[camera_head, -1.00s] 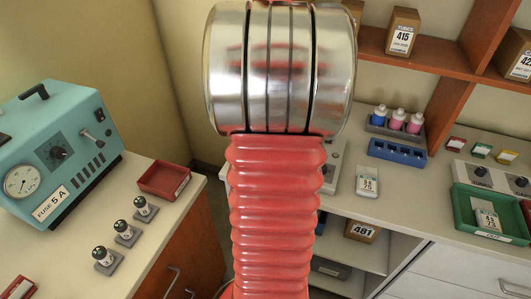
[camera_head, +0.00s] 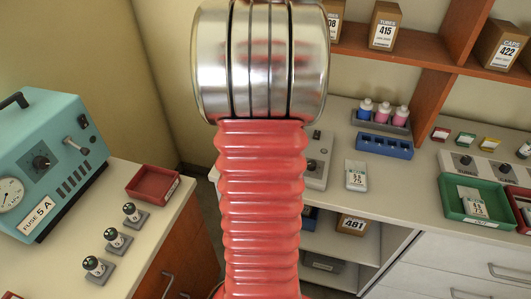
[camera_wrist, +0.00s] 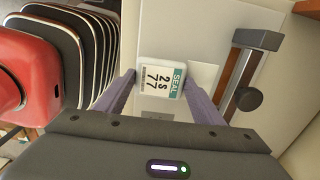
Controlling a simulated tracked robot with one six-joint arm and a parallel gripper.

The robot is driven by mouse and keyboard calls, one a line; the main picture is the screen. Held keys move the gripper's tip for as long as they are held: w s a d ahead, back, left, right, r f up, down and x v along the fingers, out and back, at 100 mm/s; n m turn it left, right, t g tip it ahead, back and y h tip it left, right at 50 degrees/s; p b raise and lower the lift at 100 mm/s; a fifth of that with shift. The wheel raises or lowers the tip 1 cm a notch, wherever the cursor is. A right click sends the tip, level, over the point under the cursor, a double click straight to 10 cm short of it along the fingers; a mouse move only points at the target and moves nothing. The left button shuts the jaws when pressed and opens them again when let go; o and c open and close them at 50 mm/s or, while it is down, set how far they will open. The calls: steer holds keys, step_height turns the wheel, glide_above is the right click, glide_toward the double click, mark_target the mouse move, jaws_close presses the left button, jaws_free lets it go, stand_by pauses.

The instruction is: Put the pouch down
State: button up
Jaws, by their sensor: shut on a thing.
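A white pouch (camera_wrist: 160,78) with a teal SEAL strip and the number 77 is between the two purple-grey fingers of my gripper (camera_wrist: 161,88) in the wrist view. The gripper is shut on it. A pale surface shows behind the pouch; I cannot tell how far below it is. The gripper and held pouch are hidden in the head view behind my arm. Another white pouch (camera_head: 356,175) lies on the right counter. A further pouch (camera_head: 472,207) lies in a green tray (camera_head: 452,212).
The right counter also holds a blue rack (camera_head: 385,146), bottles (camera_head: 383,112) in a grey holder and small coloured pieces. Boxes (camera_head: 384,25) stand on the shelf above.

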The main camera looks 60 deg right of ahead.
steer(key=shift+f, duration=0.15)
steer(key=shift+f, duration=1.8)
steer(key=shift+f, duration=0.15)
steer(key=o, duration=1.1)
steer(key=shift+c, duration=0.2)
step_height(320, 180, up, 12)
steer(key=shift+r, duration=0.15)
